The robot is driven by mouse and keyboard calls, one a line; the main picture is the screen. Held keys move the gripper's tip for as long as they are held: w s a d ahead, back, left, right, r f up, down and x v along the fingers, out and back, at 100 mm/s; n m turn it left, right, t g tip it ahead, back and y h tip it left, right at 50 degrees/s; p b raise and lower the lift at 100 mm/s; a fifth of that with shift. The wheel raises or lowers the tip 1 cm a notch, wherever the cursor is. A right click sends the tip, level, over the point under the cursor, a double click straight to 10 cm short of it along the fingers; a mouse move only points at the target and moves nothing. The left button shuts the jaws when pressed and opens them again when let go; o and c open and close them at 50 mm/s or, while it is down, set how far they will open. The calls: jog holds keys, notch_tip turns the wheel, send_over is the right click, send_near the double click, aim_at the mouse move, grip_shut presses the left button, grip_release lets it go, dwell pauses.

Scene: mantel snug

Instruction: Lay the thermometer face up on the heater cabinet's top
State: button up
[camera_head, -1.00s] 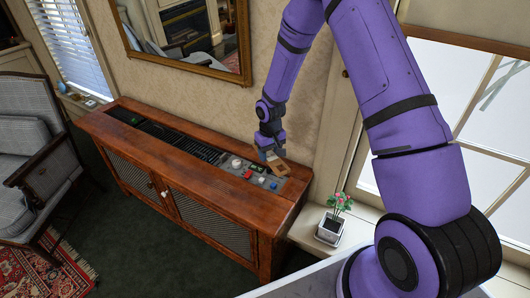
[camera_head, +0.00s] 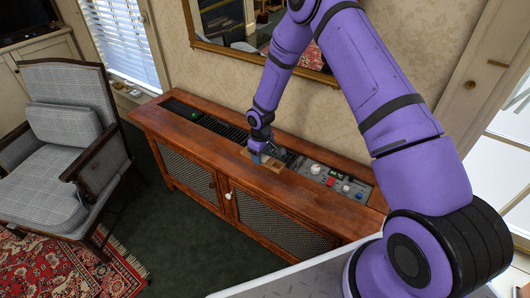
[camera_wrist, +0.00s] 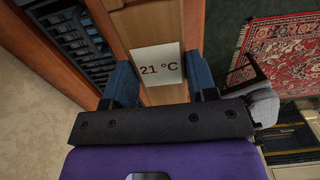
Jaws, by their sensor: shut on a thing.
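The thermometer (camera_head: 272,165) is a small wooden plaque, low over the heater cabinet's top (camera_head: 298,187) in the head view. In the wrist view its white face (camera_wrist: 157,65) reads "21 °C" and points toward the camera. My gripper (camera_head: 258,157) is shut on it, with a blue finger at each side of the plaque in the wrist view (camera_wrist: 161,85). I cannot tell whether the plaque touches the cabinet top. The gripper hides part of it in the head view.
A control panel (camera_head: 335,180) with knobs and a red button lies to the right on the cabinet top. A dark grille (camera_head: 225,130) runs to the left. The wooden front strip is clear. A mirror (camera_head: 230,40) hangs behind; an armchair (camera_head: 65,150) stands left.

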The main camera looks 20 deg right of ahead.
aim_at(259, 175)
jog(key=shift+w+a+f, duration=0.1)
jog(key=shift+w+a, duration=0.25)
jog(key=shift+a, duration=0.1)
jog(key=shift+f, duration=0.1)
jog(key=shift+f, duration=4.1)
jog(key=shift+f, duration=0.25)
jog(key=o, duration=1)
jog(key=shift+r, duration=0.1)
